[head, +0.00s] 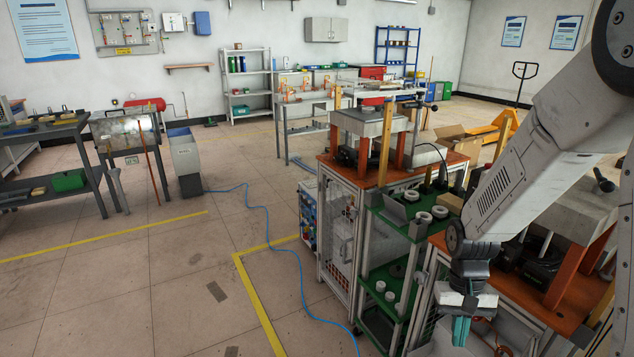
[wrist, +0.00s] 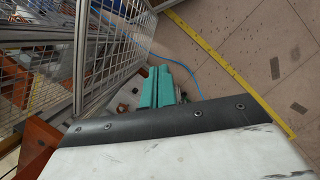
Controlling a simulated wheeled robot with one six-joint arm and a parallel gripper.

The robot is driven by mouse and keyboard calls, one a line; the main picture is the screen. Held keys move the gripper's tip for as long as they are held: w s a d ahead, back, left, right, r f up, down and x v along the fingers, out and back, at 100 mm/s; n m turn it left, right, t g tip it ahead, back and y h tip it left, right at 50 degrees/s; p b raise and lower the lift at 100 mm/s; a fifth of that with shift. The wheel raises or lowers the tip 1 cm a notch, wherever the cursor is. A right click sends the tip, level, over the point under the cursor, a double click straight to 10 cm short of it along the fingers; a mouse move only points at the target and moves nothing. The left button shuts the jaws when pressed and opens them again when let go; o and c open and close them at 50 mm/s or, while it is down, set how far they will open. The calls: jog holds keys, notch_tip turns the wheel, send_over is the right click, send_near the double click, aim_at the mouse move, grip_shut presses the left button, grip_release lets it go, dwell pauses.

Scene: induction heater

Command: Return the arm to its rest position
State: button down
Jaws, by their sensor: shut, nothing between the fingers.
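My arm comes down from the upper right in the head view, and my gripper (head: 461,330) hangs at its lower end with teal fingers pointing down. In the wrist view the teal fingers of my gripper (wrist: 158,88) lie side by side and close together. The gripper is shut and nothing shows between the fingers. It hangs in front of the orange-topped bench at the right, near the green shelves. Whether it touches anything there I cannot tell.
A green-shelved rack (head: 400,232) with white rings stands just left of my gripper. A caged bench (head: 338,225) stands behind it. A blue hose (head: 268,262) and yellow floor line (head: 258,305) lie on the floor. Open floor (head: 130,290) is at the left.

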jog(key=s+a+r+n+t, duration=0.1)
jog(key=s+r+t, duration=0.1)
jog(key=s+r, duration=0.6)
jog(key=s+a+r+n+t, duration=0.1)
jog(key=s+r+t, duration=0.1)
jog(key=s+r, duration=0.7)
notch_tip(320, 180, up, 7)
jog(key=shift+s+a+r+t, duration=0.1)
jog(key=shift+s+a+t, duration=0.2)
jog(key=shift+t, duration=0.1)
